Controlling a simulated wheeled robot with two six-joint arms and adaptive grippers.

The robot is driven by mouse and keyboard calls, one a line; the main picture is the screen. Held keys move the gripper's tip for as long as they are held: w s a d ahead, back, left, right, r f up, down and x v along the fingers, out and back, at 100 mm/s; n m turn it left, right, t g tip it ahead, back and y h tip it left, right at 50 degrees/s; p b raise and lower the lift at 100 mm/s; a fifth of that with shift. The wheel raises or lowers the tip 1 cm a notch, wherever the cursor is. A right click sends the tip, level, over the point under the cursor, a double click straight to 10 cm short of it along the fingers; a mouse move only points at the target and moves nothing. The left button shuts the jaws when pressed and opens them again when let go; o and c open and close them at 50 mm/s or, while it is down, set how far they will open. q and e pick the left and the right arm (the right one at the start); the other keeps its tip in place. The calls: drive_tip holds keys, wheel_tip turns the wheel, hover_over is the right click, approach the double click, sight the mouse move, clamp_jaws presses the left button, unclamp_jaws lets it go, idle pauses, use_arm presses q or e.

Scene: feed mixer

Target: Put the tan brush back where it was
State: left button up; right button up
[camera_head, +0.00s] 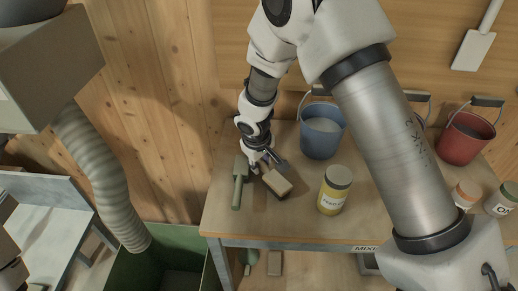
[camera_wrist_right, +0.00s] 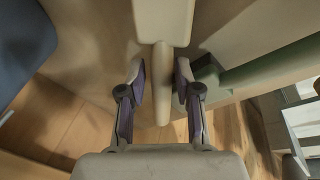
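The tan brush (camera_head: 277,184) lies on the table near its left end, its block toward the front and its dark bristle side partly showing. In the right wrist view, its tan block (camera_wrist_right: 161,20) is at the top and its handle (camera_wrist_right: 162,85) runs down between my fingers. My right gripper (camera_head: 264,162) is at the handle end. In the right wrist view, the fingers (camera_wrist_right: 160,85) stand on both sides of the handle with small gaps, so it is open.
A green tool (camera_head: 238,184) lies close left of the brush; part of it shows beside a finger in the wrist view (camera_wrist_right: 208,78). A blue bucket (camera_head: 321,137) and yellow jar (camera_head: 334,190) stand to the right. A red bucket (camera_head: 465,139) is farther right. A green bin (camera_head: 140,272) stands below left.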

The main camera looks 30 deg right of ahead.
drive_tip(key=p+v, duration=0.1)
drive_tip(key=v, duration=1.1)
drive_tip(key=shift+r, duration=0.2)
